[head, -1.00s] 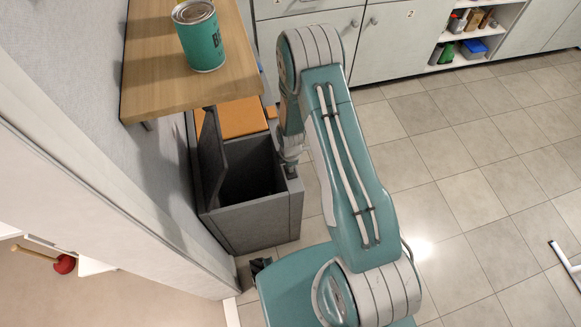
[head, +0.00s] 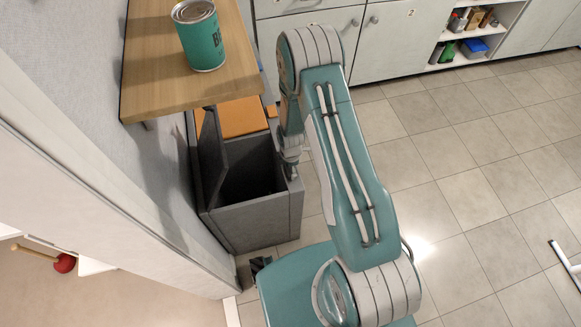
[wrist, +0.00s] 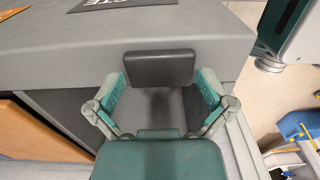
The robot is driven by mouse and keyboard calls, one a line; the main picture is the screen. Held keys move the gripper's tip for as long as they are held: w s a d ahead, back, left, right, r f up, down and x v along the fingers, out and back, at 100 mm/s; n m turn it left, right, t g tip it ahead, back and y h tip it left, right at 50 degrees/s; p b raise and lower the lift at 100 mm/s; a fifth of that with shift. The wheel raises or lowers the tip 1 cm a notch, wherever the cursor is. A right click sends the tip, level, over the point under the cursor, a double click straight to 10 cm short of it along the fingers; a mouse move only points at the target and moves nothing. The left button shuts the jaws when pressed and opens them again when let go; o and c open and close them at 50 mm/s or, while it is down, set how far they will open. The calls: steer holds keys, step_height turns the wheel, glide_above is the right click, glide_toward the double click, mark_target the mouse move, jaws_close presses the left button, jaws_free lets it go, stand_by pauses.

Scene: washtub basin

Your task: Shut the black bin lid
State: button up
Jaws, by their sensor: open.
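The bin (head: 258,222), dark grey to black, stands on the floor against the left wall in the head view. Its lid (head: 211,160) stands raised on the wall side, and the dark inside shows. My gripper (head: 291,172) is at the bin's right rim, across the opening from the lid; its fingers are hard to make out there. In the wrist view my gripper (wrist: 162,92) is open, with its teal fingers spread. A dark rectangular tab (wrist: 160,67) shows between and beyond the fingers, at the edge of a grey panel (wrist: 60,50). I cannot tell whether they touch it.
A wooden shelf (head: 140,75) overhangs the bin's far left side and carries a green can (head: 204,45). An orange surface (head: 240,118) lies just behind the bin. Cabinets (head: 310,45) line the back. The tiled floor (head: 470,190) to the right is mostly free.

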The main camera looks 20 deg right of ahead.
step_height(320, 180, up, 12)
stand_by(0.6)
steer(key=shift+w, duration=0.1)
steer(key=s+r+m+t, duration=0.15)
steer(key=r+m, duration=0.25)
steer(key=r, duration=0.8)
steer(key=s+r+m+t, duration=0.1)
steer(key=s+r+m, duration=0.25)
steer(key=r, duration=0.85)
steer(key=s+r+m+t, duration=0.3)
steer(key=s+r+m, duration=0.7)
steer(key=s, duration=0.5)
step_height(320, 180, up, 2)
steer(key=shift+d+r, duration=0.1)
steer(key=shift+d, duration=0.15)
steer(key=shift+s+r, duration=0.1)
steer(key=shift+s, duration=0.3)
steer(key=shift+c, duration=0.3)
steer(key=shift+m, duration=0.25)
steer(key=c, duration=0.3)
